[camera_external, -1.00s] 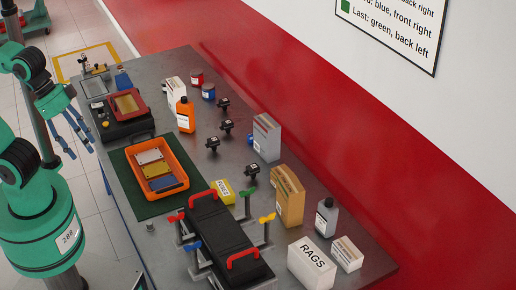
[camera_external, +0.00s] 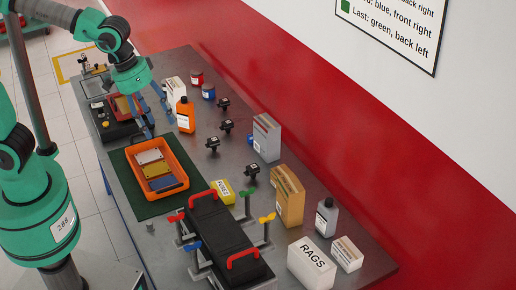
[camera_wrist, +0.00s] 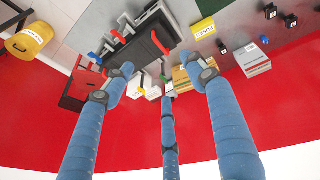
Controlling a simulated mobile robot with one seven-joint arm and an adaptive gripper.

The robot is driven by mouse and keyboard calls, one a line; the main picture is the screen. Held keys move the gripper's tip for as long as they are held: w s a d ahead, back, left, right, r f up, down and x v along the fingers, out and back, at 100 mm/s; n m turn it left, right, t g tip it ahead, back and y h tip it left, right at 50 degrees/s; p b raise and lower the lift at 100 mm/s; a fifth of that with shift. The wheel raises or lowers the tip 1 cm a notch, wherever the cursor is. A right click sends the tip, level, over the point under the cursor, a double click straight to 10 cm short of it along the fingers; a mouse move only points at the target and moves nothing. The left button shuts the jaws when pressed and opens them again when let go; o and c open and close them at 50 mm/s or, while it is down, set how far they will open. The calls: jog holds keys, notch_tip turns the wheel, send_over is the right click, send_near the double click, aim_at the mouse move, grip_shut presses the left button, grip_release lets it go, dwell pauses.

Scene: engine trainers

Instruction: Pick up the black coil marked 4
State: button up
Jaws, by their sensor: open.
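Several small black coils stand on the grey workbench in the external view: a rear one (camera_external: 223,103), one just in front of it (camera_external: 226,126), one further left (camera_external: 212,143) and one near the yellow box (camera_external: 252,172). Their marks are too small to read, so I cannot tell which is 4. In the wrist view, upside down, black coils show at the upper right, one (camera_wrist: 270,11) beside another (camera_wrist: 290,20). My gripper (camera_external: 153,112), with three blue fingers, is open and empty above the bench's back left, left of the coils. Its spread fingers fill the wrist view (camera_wrist: 165,75).
An orange bottle (camera_external: 185,117) and a white box (camera_external: 175,92) stand between my gripper and the coils. An orange tray (camera_external: 182,160) lies in front. A grey box (camera_external: 267,137) stands right of the coils. The black holder with red handles (camera_external: 222,232) is at the front.

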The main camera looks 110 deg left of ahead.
jog(key=w+a+f+n+g+p, duration=0.1)
jog(key=w+a+f+n+p, duration=0.25)
jog(key=w+a, duration=0.45)
jog(key=w+a+f+n+g+p, duration=0.1)
jog(key=w+a+f+n+p, duration=0.2)
jog(key=w+a+f+n, duration=0.35)
jog(key=w+a+f+n+g+p, duration=0.1)
jog(key=w+a+f+n+p, duration=0.2)
jog(key=a+f, duration=1.4)
jog(key=a+n+p, duration=0.2)
jog(key=a+n, duration=0.1)
jog(key=n, duration=0.1)
jog(key=shift+a+f+g+h, duration=0.2)
jog(key=shift+a+g+h, duration=0.1)
jog(key=shift+h, duration=0.1)
send_over(253, 167)
jog(key=shift+a+f, duration=0.1)
jog(key=shift+f, duration=4.2)
jog(key=shift+p, duration=0.3)
jog(key=shift+s+f, duration=0.1)
jog(key=shift+f, duration=2.5)
